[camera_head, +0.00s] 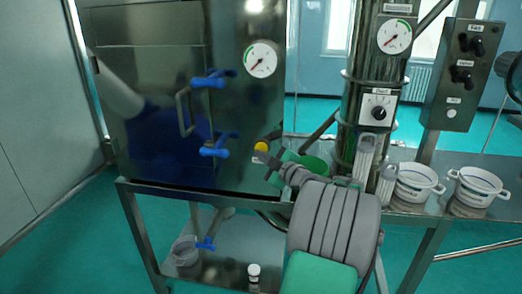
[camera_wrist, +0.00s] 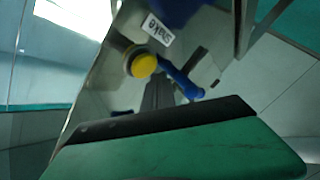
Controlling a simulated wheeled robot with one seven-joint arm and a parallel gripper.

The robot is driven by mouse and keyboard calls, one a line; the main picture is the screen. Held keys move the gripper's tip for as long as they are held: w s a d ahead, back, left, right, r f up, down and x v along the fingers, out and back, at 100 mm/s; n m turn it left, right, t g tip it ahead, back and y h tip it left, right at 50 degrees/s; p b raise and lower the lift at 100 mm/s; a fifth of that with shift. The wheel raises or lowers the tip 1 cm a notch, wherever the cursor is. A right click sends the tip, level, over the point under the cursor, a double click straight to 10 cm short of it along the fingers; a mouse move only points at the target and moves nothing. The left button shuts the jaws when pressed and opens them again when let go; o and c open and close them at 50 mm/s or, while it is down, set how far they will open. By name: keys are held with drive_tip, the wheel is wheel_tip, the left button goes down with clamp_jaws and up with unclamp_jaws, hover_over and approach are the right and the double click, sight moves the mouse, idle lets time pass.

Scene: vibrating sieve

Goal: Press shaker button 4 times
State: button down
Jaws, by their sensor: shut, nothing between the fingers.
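The shaker button is a round yellow cap (camera_head: 261,147) on the front of the steel cabinet, low on its right side. My gripper (camera_head: 267,157) is just below and right of the button in the head view. In the wrist view my gripper's dark fingers (camera_wrist: 158,90) are together, empty, and point toward the panel close to the cap. Whether they touch the cap I cannot tell.
Blue valve handles (camera_head: 213,150) stick out of the cabinet left of the button; one (camera_wrist: 180,78) is near my fingers in the wrist view. A dial box (camera_head: 378,108) is on the column at right. White sieve bowls (camera_head: 416,180) stand on the right bench.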

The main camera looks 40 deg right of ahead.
drive_tip(key=shift+d+f+b, duration=0.1)
drive_tip(key=shift+b, duration=0.2)
idle(0.4)
drive_tip(key=shift+w+d+b, duration=0.25)
drive_tip(key=shift+b, duration=0.3)
drive_tip(key=shift+w+d+b, duration=0.4)
drive_tip(key=shift+w+d, duration=0.1)
drive_tip(key=shift+d, duration=0.2)
idle(0.8)
drive_tip(key=shift+s+a+b, duration=0.75)
drive_tip(key=shift+a+b, duration=0.2)
drive_tip(key=shift+b, duration=0.15)
